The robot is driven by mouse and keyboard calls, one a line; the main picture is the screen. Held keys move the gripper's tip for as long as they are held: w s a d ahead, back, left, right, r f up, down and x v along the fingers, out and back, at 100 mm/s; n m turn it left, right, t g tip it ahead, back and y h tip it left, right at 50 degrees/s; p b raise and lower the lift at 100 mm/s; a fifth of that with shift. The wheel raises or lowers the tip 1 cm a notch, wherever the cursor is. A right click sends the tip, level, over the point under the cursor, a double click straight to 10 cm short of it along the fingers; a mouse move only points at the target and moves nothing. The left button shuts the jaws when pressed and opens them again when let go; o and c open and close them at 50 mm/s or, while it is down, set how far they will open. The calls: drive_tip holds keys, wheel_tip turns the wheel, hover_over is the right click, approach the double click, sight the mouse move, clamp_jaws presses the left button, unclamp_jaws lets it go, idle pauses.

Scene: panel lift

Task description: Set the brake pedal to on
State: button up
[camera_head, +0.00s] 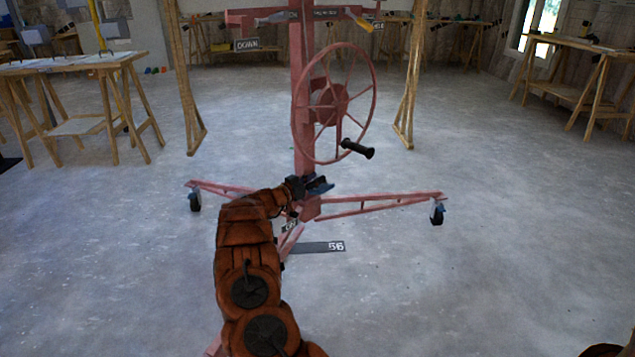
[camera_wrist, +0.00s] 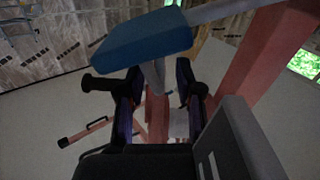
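The brake pedal (camera_head: 321,188) is a blue plate low on the pink lift's mast, partly hidden by my gripper (camera_head: 305,187). In the wrist view the blue pedal (camera_wrist: 145,40) is large, on a grey bar, just beyond my fingertips (camera_wrist: 158,85). The fingers are spread, with a gap between them and nothing seen held. I cannot tell whether they touch the pedal. A small dark label reading "ON" (camera_head: 290,226) shows below the gripper, beside my arm. The pedal's exact setting cannot be told.
The pink lift mast (camera_head: 303,100) carries a spoked wheel (camera_head: 334,103) with a black crank handle (camera_head: 357,148) above the gripper. Pink legs (camera_head: 385,205) with casters spread both ways. A dark floor plate marked 56 (camera_head: 318,247) lies in front. Tables (camera_head: 75,65) stand around; the floor is otherwise clear.

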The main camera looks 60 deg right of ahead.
drive_tip(key=shift+s+d, duration=0.15)
drive_tip(key=shift+d, duration=0.5)
drive_tip(key=shift+c, duration=0.2)
clamp_jaws()
